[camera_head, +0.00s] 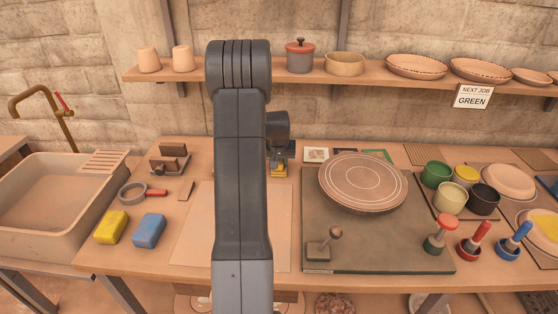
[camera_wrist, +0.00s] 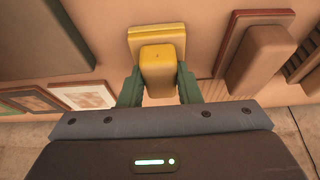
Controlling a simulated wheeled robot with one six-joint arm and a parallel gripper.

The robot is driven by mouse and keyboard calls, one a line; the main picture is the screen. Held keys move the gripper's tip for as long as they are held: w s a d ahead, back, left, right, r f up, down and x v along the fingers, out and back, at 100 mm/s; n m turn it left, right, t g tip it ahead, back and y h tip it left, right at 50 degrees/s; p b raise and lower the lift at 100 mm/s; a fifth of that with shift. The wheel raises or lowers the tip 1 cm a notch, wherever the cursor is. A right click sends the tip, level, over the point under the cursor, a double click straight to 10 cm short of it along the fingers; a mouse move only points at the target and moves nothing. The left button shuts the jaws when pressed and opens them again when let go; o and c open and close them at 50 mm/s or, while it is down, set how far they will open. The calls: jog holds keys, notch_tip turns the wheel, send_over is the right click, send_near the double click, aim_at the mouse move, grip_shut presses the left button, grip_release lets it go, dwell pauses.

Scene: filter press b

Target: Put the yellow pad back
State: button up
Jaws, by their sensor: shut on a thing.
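The yellow pad (camera_wrist: 157,66) has a blocky grip on a flat yellow plate. In the wrist view, my gripper (camera_wrist: 159,88) is shut on the grip, one green finger on each side. In the head view, the yellow pad (camera_head: 279,171) shows small beside my arm, below my gripper (camera_head: 281,156), near the back of the table. I cannot tell whether its plate touches the table. My arm hides part of the area to its left.
Brown blocks on a dark tray (camera_head: 169,161) stand to the left. Small framed cards (camera_head: 316,155) lie to the right. A green board (camera_head: 313,231) holds a round disc (camera_head: 363,182). A yellow sponge (camera_head: 111,227) lies near the sink (camera_head: 52,205). A shelf (camera_head: 346,80) runs behind.

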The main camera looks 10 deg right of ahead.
jog(key=shift+f+b, duration=0.2)
jog(key=shift+b, duration=0.1)
jog(key=o, duration=0.9)
jog(key=shift+r, duration=0.1)
jog(key=shift+o, duration=0.2)
jog(key=shift+r, duration=0.45)
jog(key=v, duration=1.1)
jog(key=shift+s+b, duration=0.3)
jog(key=shift+b, duration=0.1)
